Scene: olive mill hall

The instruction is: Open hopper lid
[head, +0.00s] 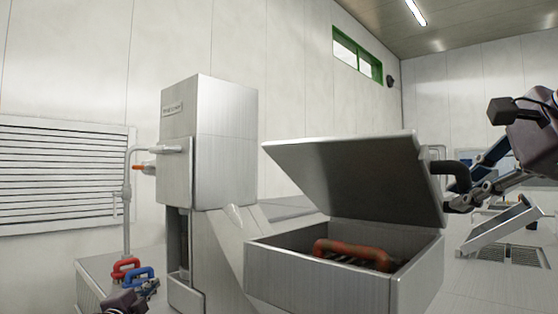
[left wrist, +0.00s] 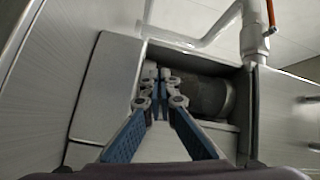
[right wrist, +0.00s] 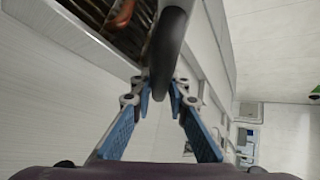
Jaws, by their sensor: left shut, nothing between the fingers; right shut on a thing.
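The steel hopper (head: 330,282) stands in the middle of the head view. Its lid (head: 355,180) is raised and tilted up, leaving the hopper's mouth uncovered. A dark curved handle (head: 455,172) sticks out from the lid's right side. My right gripper (head: 462,204) is shut on this handle; the right wrist view shows the dark bar (right wrist: 172,45) between its fingers (right wrist: 163,92). My left gripper (head: 150,286) is low at the left of the head view, away from the lid. In the left wrist view its fingers (left wrist: 161,75) are together and empty.
A red-orange loop (head: 350,250) lies over the grate inside the hopper. A tall steel housing (head: 208,140) stands left of it. A pipe (head: 127,205), a red loop (head: 125,267) and a blue loop (head: 141,272) are near my left gripper. A louvred panel (head: 60,175) is on the wall.

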